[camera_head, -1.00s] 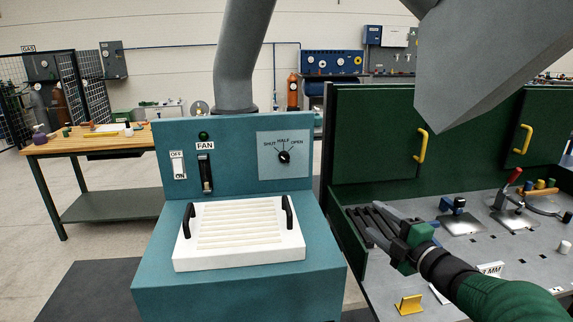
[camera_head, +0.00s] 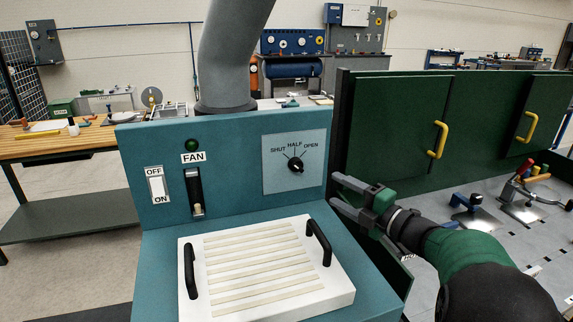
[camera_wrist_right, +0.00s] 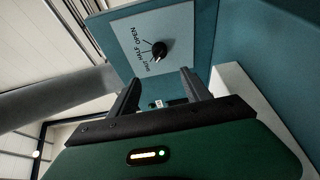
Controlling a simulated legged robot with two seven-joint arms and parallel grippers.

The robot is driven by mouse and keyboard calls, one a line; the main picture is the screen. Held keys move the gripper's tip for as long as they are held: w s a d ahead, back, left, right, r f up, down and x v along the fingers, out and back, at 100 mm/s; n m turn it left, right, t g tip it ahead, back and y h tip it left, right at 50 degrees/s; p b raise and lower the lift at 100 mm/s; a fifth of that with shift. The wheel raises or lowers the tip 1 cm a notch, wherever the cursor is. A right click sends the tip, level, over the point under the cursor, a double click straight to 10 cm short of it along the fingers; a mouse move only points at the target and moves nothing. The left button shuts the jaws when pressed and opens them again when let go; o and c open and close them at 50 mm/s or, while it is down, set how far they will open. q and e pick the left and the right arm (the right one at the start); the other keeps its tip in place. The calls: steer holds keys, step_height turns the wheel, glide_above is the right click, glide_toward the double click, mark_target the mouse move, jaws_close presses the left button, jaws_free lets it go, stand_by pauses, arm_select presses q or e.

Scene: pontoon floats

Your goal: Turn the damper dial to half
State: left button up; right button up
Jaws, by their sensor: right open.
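The damper dial (camera_head: 296,166) is a small black knob on a pale plate (camera_head: 275,180) marked SHUT, HALF and OPEN, on the teal fan cabinet (camera_head: 225,147). Its pointer is too small to read surely. The dial also shows in the right wrist view (camera_wrist_right: 158,50), beyond my fingertips. My right gripper (camera_head: 333,189) is open and empty, to the right of the dial and a little lower, near the cabinet's right edge. It points left and is apart from the dial. In the wrist view, both fingers (camera_wrist_right: 159,76) are spread. My left gripper is not in view.
A white slatted tray (camera_head: 200,305) with two black handles (camera_head: 319,241) sits on the cabinet below the dial. A fan slider (camera_head: 196,190) and OFF/ON switch (camera_head: 157,186) are left of it. A grey duct (camera_head: 228,60) rises behind. A green cupboard (camera_head: 395,130) stands right.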

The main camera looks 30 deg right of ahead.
mark_target(302, 169)
steer(key=w, duration=0.4)
steer(key=w+a, duration=0.1)
steer(key=w, duration=0.4)
steer(key=w+p, duration=0.1)
steer(key=w, duration=0.3)
steer(key=shift+w+a+f, duration=0.1)
steer(key=shift+w+a, duration=0.2)
steer(key=shift+w, duration=0.05)
steer(key=shift+w+a, duration=0.2)
steer(key=shift+w, duration=0.4)
steer(key=shift+w+d+f, duration=0.15)
steer(key=shift+d+f, duration=0.15)
steer(key=shift+d, duration=0.5)
steer(key=shift+c, duration=1.2)
steer(key=shift+a+r, duration=0.15)
steer(key=shift+a, duration=0.3)
steer(key=c, duration=0.7)
steer(key=shift+c, duration=1.4)
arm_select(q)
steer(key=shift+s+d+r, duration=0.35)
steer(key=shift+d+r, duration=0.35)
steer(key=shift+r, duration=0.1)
arm_select(e)
steer(key=shift+d, duration=0.1)
jaws_close()
